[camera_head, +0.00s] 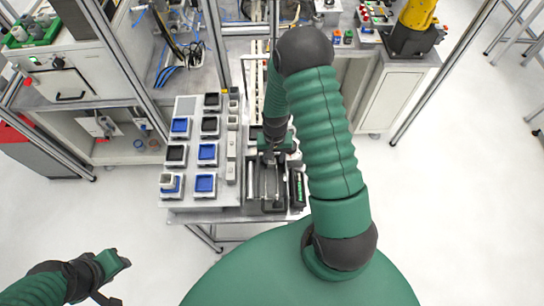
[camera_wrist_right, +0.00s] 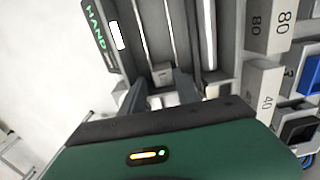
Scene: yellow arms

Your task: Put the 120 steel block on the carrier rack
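The carrier rack, which I take to be the dark fixture with long rails (camera_head: 266,203), stands at the right front of the table. My right gripper (camera_head: 268,158) is over its far part. In the right wrist view the same gripper (camera_wrist_right: 160,92) has its dark fingers apart. Grey steel blocks (camera_head: 231,150) stand in a column left of the fixture; the wrist view shows one marked 80 (camera_wrist_right: 268,28) and one marked 40 (camera_wrist_right: 260,88). I cannot make out a 120 marking. My left gripper (camera_head: 115,263) is at lower left, off the table.
Blue and black square trays (camera_head: 207,151) fill the table's left part. Metal frame posts (camera_head: 215,45) rise behind. The floor right of the table is clear.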

